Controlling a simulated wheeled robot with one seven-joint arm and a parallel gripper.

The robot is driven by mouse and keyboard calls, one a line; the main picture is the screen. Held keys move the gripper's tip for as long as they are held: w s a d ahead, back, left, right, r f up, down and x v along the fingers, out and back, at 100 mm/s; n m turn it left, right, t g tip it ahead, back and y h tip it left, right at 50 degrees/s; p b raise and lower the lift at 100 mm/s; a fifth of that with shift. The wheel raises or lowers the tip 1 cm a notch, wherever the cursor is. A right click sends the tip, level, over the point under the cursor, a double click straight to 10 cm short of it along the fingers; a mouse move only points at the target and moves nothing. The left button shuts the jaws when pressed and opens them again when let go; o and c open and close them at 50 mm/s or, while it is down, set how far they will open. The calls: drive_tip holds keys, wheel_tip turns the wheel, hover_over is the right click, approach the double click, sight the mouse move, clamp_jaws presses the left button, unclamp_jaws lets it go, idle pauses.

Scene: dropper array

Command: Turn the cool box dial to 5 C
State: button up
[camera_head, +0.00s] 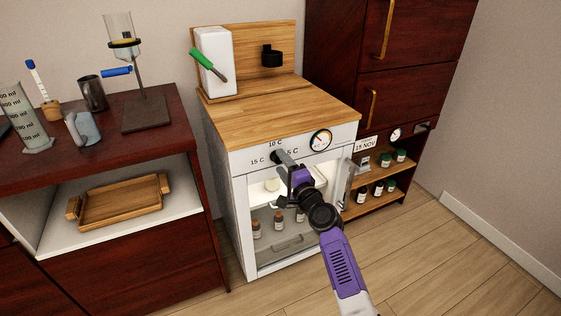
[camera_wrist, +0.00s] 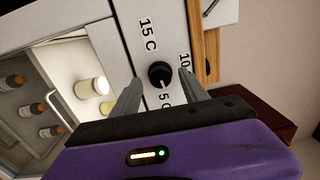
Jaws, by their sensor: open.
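The cool box (camera_head: 237,172) is a white cabinet with a wooden top. Its black dial (camera_wrist: 159,74) sits on the white front panel, among the labels 15 C, 10 C and 5 C. A small pale mark on the dial appears to face the 5 C label (camera_wrist: 165,98) in the wrist view. My gripper (camera_wrist: 158,77) is open, with one finger on each side of the dial. Gaps show between the fingers and the dial. In the head view my gripper (camera_head: 283,160) is in front of the panel and largely hides the dial.
A round gauge (camera_head: 320,140) is right of the dial. Below, the cool box interior shows several small bottles (camera_head: 257,229) and a pale jar (camera_wrist: 91,88). A glass door (camera_head: 349,181) stands at its right side. Dark cabinets flank the cool box. The floor in front is clear.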

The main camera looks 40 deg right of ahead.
drive_tip(key=v, duration=0.6)
drive_tip(key=shift+p, duration=0.4)
drive_tip(key=shift+s+r, duration=0.1)
drive_tip(key=s+a+r+n+g+y+p, duration=0.1)
drive_tip(key=s+a+r+n+p, duration=0.2)
drive_tip(key=s+a+n, duration=0.4)
drive_tip(key=s+a+r+n+g+y+p, duration=0.1)
drive_tip(key=s+a+n, duration=0.6)
drive_tip(key=s, duration=1.5)
drive_tip(key=s+a+r+n+y+p, duration=0.3)
drive_tip(key=s+a+r+n+p, duration=0.3)
drive_tip(key=s+a, duration=0.6)
drive_tip(key=shift+s+r+n+g, duration=0.4)
drive_tip(key=shift+s+r+n, duration=0.15)
drive_tip(key=shift+s, duration=0.6)
